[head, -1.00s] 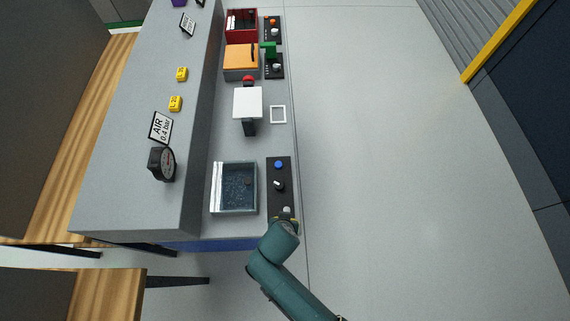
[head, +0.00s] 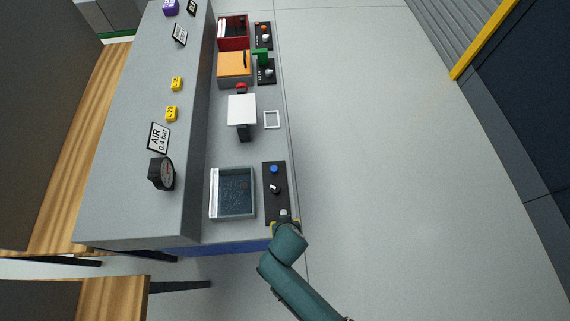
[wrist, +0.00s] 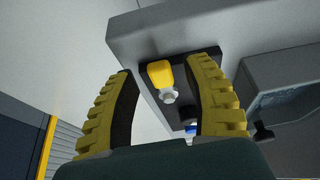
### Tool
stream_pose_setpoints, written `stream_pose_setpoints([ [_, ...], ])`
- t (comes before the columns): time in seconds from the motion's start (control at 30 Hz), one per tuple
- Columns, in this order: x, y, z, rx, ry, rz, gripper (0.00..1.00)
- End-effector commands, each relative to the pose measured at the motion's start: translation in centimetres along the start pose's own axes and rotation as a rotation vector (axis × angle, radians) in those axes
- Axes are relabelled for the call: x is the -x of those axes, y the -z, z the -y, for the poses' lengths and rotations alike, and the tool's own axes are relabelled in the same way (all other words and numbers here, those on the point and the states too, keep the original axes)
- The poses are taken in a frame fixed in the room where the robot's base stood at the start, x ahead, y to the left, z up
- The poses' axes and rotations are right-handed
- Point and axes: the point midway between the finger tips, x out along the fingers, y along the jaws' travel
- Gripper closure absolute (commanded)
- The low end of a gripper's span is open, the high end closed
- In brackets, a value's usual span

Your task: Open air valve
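A valve with a yellow lever (wrist: 160,73) and a silver hub (wrist: 169,96) sits on the dark control panel (wrist: 182,65) in the wrist view. My gripper (wrist: 157,66) is open, with one yellow-ribbed finger on each side of the lever. A clear gap shows on the left; the right finger is close to the lever, and I cannot tell if it touches. In the head view my gripper (head: 284,221) is at the near end of the black panel (head: 268,203) and partly hides the valve there. The gauge (head: 161,174) stands on the raised ledge by the "AIR 0.4 bar" sign (head: 159,138).
The panel also carries a dark knob with a white mark (head: 275,189) and a blue button (head: 274,169). A water tank (head: 213,193) is just left of it. A white plate (head: 241,110) and an orange box (head: 235,64) are farther along. Open floor lies right.

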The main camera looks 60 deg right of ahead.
Motion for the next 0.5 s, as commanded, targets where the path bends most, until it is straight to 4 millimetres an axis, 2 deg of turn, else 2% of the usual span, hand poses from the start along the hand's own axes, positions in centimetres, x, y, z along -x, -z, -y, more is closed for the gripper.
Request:
stream_pose_setpoints([
  [0.17, 0.2, 0.1, 0.1, 0.0, 0.001, -0.002, 0.5],
  [0.27, 1.2, 0.0, 0.0, 0.0, 0.001, -0.002, 0.5],
  [0.5, 6.9, 0.0, 0.1, 0.002, 0.004, -0.003, 0.5],
])
